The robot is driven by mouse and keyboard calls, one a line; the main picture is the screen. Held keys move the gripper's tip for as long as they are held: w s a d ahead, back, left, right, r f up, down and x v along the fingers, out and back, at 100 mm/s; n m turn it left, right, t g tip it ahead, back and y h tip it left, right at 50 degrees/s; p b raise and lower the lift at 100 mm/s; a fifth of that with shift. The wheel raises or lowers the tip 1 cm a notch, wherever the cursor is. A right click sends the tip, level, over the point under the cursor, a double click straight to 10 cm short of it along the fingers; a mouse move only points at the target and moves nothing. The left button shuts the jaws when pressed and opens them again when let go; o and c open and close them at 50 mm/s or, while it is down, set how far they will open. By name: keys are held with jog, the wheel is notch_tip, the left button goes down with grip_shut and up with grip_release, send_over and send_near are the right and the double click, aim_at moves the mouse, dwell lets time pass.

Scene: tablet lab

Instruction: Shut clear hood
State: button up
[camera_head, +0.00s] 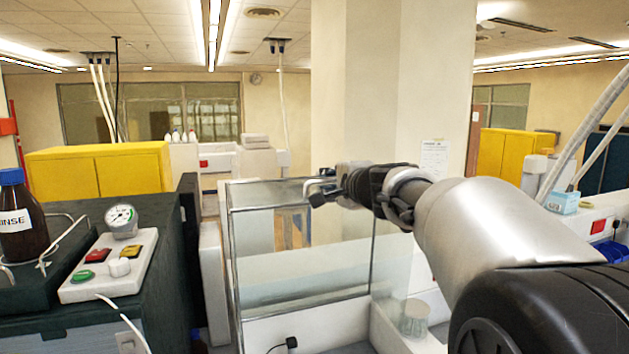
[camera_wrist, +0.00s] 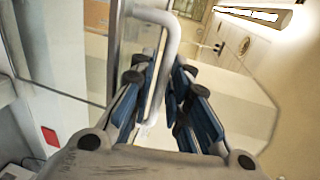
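The clear hood (camera_head: 300,240) is a glass-walled box with a silver frame in the middle of the head view. Its panes are see-through, and how far its moving pane stands open is hard to tell. My gripper (camera_head: 325,187) is at the hood's upper edge. In the wrist view a pale bent-bar handle (camera_wrist: 161,82) runs between the blue-padded fingers of my gripper (camera_wrist: 163,85). The fingers are apart on either side of the bar, with narrow gaps showing. The hood's frame edge (camera_wrist: 113,55) is just left of the handle.
A dark bench (camera_head: 110,285) at left carries a brown RINSE bottle (camera_head: 22,215) and a white control box (camera_head: 108,265) with a gauge. A pale pillar (camera_head: 395,90) stands behind the hood. A small glass vessel (camera_head: 414,318) is right of the hood.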

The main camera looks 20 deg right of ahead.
jog(key=shift+s, duration=0.15)
jog(key=shift+c, duration=0.3)
grip_shut()
